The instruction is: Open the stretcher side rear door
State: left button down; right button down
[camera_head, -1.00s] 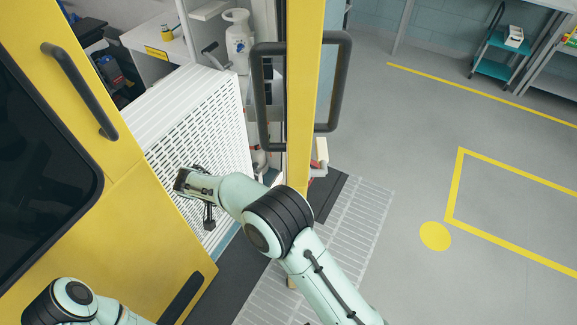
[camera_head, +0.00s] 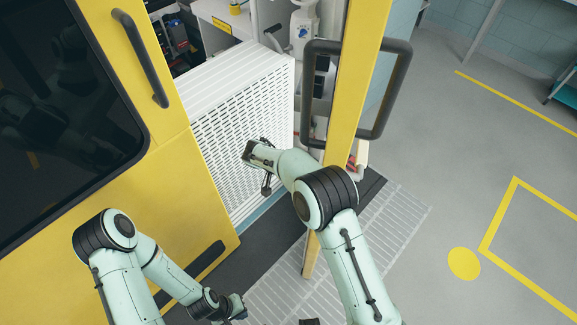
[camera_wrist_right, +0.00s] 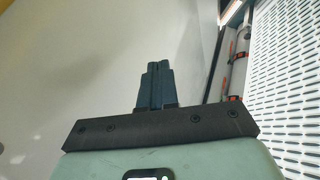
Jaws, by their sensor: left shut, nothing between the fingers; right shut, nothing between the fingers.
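A yellow rear door with a dark window fills the left of the head view; its bare panel (camera_head: 130,165) and dark bar handle (camera_head: 143,60) show. A second yellow door (camera_head: 352,90) stands nearly edge-on, with dark loop handles (camera_head: 397,95) on both sides. I cannot tell which is the stretcher side. My left gripper (camera_head: 238,308) is shut and empty, low near the left door's bottom edge, away from its handle. My right gripper (camera_head: 267,186) is shut and empty between the doors, before the white slotted panel (camera_head: 245,125). It also shows shut in the right wrist view (camera_wrist_right: 155,85).
A dark sill (camera_head: 235,270) and a grated step (camera_head: 350,260) lie below the opening. Inside are a white cylinder (camera_head: 303,30) and a counter (camera_head: 220,18). Grey floor with yellow markings (camera_head: 500,225) is open at right; a teal cart (camera_head: 565,92) stands at the far right.

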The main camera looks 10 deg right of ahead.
jog(key=shift+s+d+r, duration=0.1)
jog(key=shift+s+d, duration=0.3)
jog(key=shift+d, duration=0.45)
jog(key=shift+s+d+r, duration=0.1)
jog(key=shift+s+d, duration=0.25)
jog(key=shift+d, duration=0.5)
